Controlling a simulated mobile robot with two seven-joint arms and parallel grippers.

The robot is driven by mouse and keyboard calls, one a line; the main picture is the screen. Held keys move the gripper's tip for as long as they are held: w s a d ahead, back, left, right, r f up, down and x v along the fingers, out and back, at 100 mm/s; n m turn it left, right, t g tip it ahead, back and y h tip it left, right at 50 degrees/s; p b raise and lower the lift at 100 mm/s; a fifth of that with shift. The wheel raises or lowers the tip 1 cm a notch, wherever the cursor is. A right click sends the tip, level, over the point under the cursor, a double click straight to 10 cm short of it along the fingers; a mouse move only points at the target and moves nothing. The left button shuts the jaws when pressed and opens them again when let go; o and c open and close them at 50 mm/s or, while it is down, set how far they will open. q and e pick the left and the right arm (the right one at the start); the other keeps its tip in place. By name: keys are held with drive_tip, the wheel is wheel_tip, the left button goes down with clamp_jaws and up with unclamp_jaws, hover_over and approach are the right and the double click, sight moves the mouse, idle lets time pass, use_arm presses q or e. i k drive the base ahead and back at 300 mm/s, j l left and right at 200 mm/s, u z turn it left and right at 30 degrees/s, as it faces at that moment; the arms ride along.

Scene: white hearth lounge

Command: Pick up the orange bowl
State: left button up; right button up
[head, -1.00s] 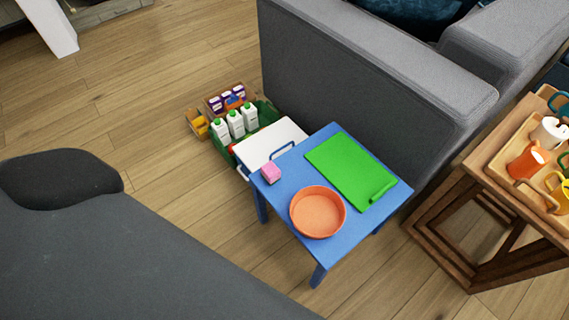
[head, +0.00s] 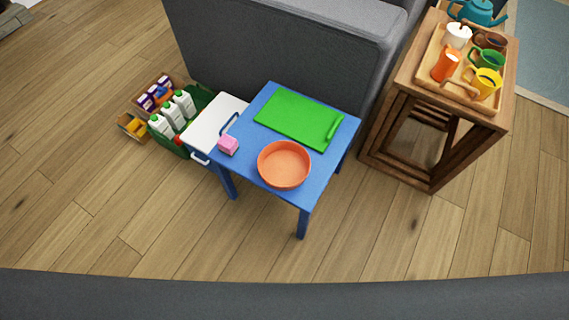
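The orange bowl (head: 284,165) is round and shallow and looks empty. It sits upright on a small blue table (head: 259,168), near the table's front edge. A bright green board (head: 292,118) with a green bar-shaped item along its right side lies behind the bowl on the same table. A small pink block (head: 228,145) sits to the left of the bowl. Neither of my grippers shows in the head view.
A white tray (head: 212,125) with handles adjoins the table's left side, beside a green crate (head: 198,97) of cartons. A grey sofa (head: 270,45) stands behind. A wooden side table (head: 385,130) at right bears a tray of mugs. A grey surface (head: 280,298) spans the bottom edge; floor lies between.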

sight(283, 165)
drive_tip(key=i+l, duration=0.15)
drive_tip(key=l, duration=0.25)
drive_tip(key=i+l, duration=0.15)
drive_tip(key=l, duration=0.2)
drive_tip(key=i+l, duration=0.2)
drive_tip(key=l, duration=0.2)
drive_tip(key=i+l, duration=0.15)
drive_tip(key=l, duration=0.2)
drive_tip(key=i+l+u, duration=0.2)
drive_tip(key=l, duration=0.15)
drive_tip(key=k+u, duration=0.1)
drive_tip(key=u, duration=1.1)
